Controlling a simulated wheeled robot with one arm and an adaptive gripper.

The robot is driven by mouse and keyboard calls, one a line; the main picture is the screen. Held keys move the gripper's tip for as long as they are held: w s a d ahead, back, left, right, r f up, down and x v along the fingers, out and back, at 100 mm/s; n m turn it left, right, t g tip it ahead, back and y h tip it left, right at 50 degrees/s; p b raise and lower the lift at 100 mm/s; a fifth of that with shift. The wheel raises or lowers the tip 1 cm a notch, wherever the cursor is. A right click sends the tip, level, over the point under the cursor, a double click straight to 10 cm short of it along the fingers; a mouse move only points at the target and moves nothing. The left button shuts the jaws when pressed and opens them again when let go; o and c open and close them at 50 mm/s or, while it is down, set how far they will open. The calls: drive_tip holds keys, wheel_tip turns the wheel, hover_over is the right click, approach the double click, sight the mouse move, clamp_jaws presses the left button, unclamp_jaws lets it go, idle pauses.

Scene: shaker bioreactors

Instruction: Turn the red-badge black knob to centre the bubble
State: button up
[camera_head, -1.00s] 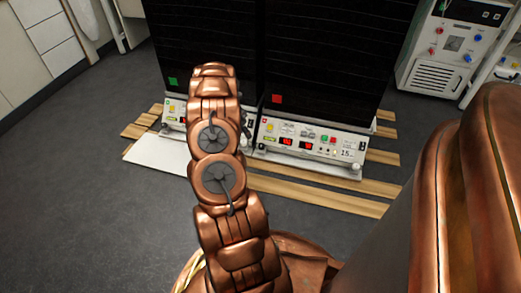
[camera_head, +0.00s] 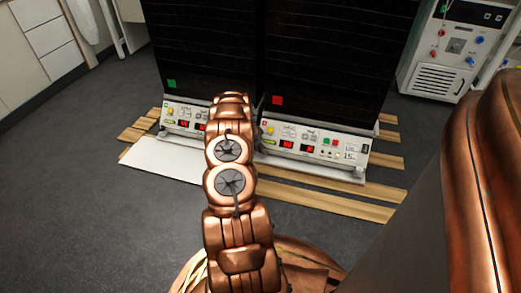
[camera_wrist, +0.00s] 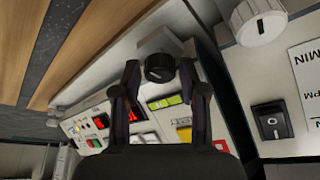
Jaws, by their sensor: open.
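The red badge (camera_head: 277,100) is on the right black cabinet in the head view, above a white panel (camera_head: 312,146). In the wrist view a black knob (camera_wrist: 159,68) sits on a pale block beside a control panel. My gripper (camera_wrist: 159,75) is open, with one finger on each side of the knob in the picture; I cannot tell whether they touch it. A yellow-green level vial (camera_wrist: 165,102) shows between the fingers; its bubble is too small to make out. My gripper is hidden behind my arm in the head view.
A similar cabinet with a green badge (camera_head: 171,84) stands to the left.

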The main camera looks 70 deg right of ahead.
clamp_jaws()
idle(0.4)
